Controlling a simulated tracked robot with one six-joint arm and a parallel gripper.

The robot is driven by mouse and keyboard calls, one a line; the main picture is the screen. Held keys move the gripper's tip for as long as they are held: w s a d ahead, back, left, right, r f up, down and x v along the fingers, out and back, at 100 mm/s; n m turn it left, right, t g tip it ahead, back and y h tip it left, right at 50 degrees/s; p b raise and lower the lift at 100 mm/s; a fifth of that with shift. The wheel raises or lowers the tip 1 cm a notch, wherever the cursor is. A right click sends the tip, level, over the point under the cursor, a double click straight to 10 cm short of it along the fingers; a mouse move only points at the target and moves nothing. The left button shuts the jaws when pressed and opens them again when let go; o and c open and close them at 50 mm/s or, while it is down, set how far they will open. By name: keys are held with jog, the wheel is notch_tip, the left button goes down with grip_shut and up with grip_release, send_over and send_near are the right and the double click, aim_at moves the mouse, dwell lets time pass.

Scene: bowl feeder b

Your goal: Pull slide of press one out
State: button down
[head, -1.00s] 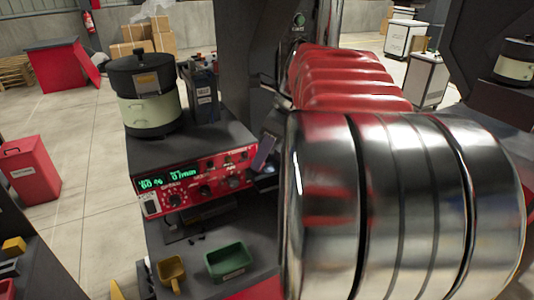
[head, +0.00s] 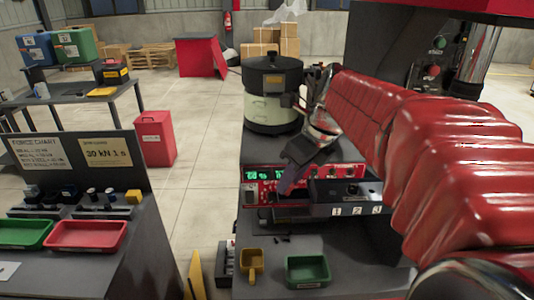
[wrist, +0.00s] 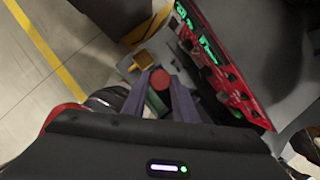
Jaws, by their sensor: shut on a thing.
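My gripper (head: 284,188) reaches down in front of the red control panel (head: 262,174) in the head view. In the wrist view its two purple-grey fingers (wrist: 159,86) are closed on a round red knob (wrist: 159,79), seen end-on between the tips. The knob looks like the slide's handle, but the slide's body is hidden behind the gripper and cannot be made out. A dark press frame with a green button (head: 440,43) and a red button (head: 434,71) stands behind my arm.
A feeder bowl (head: 272,108) stands behind the panel. A black box numbered 1, 2, 3 (head: 322,211) is right of my gripper. A yellow scoop (head: 251,263) and a green tray (head: 307,271) lie in front. Clear floor (head: 200,170) is to the left.

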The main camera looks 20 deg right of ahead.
jog(key=shift+w+a+f, duration=0.1)
jog(key=shift+w+a, duration=0.1)
jog(key=shift+a, duration=0.45)
jog(key=shift+w+a+r, duration=0.1)
jog(key=shift+w+a, duration=0.1)
jog(key=shift+a, duration=0.5)
jog(key=shift+w+a+f, duration=0.1)
jog(key=shift+w+a, duration=0.1)
jog(key=shift+a, duration=0.55)
jog(key=c, duration=1.4)
grip_release()
jog(key=shift+c, duration=0.2)
jog(key=v, duration=1.3)
jog(key=shift+d+r, duration=0.2)
jog(key=shift+r, duration=0.2)
